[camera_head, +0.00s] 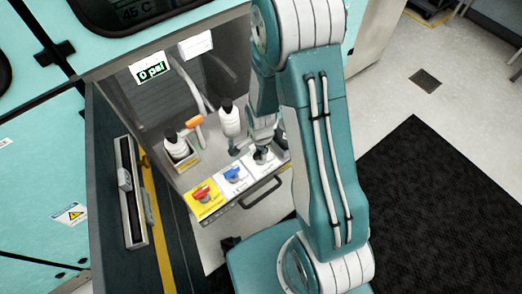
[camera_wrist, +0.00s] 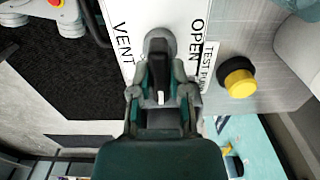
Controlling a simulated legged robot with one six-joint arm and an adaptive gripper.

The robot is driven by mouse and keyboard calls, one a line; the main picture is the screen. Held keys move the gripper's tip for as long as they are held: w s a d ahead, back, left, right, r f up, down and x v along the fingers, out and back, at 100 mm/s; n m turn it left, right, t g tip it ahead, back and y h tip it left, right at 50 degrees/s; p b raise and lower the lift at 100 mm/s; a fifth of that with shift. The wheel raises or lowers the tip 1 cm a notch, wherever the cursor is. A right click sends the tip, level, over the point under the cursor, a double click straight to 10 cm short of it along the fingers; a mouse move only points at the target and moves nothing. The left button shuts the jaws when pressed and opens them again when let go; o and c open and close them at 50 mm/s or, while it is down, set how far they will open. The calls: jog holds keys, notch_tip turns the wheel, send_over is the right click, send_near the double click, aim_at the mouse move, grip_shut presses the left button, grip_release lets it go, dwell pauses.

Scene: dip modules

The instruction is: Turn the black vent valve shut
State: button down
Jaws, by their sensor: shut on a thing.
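The black vent valve handle (camera_wrist: 159,74) is in the wrist view, on a grey round base on a white panel marked VENT and OPEN. The handle has a pale mark at its near end. My gripper (camera_wrist: 161,88) is shut on the handle, one finger on each side. In the head view my gripper (camera_head: 262,148) reaches down to the white vent panel (camera_head: 266,168) at the right end of the row of valves. There my gripper hides most of the black valve.
A blue valve (camera_head: 233,174) and a red valve (camera_head: 203,193) on a yellow plate sit left of the vent panel. White bottles (camera_head: 229,118) and an orange handle (camera_head: 194,122) stand behind. A yellow-and-black knob (camera_wrist: 239,84) is near my gripper.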

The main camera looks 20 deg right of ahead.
dwell(0.3)
jog(key=c, duration=0.6)
grip_release()
jog(key=shift+a, duration=0.15)
notch_tip(320, 180, up, 12)
jog(key=s+r+n+t, duration=0.2)
jog(key=s+r+n, duration=0.5)
jog(key=r, duration=0.4)
jog(key=s+r+n+t, duration=0.3)
jog(key=s+r+n, duration=0.4)
jog(key=r, duration=0.4)
jog(key=shift+r+n+t, duration=0.3)
